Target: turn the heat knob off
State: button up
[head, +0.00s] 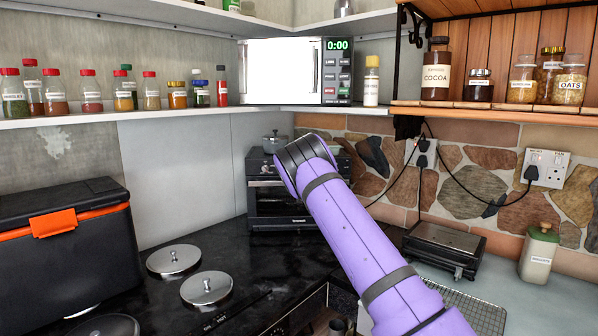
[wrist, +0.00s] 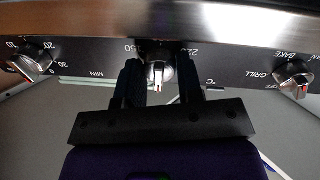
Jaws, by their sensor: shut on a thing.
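The heat knob (wrist: 158,74) is the middle knob on the oven's dark control panel in the wrist view, with temperature numbers and a °C mark around it. Its pale pointer with a red mark faces down in the picture. My gripper (wrist: 161,82) has one dark finger on each side of this knob and is shut on it. In the head view the small black oven (head: 262,207) stands in the back corner of the counter. My purple arm reaches across its front and hides the knobs and my gripper there.
A timer knob (wrist: 34,62) and a function knob (wrist: 294,74) flank the heat knob. A pot (head: 275,142) stands on the oven. Two metal lids (head: 174,259) lie front left of it, beside a black cooler box (head: 62,262). A black appliance (head: 444,246) stands right.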

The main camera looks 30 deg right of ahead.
jog(key=shift+f, duration=0.15)
jog(key=o, duration=0.9)
jog(key=v, duration=1.1)
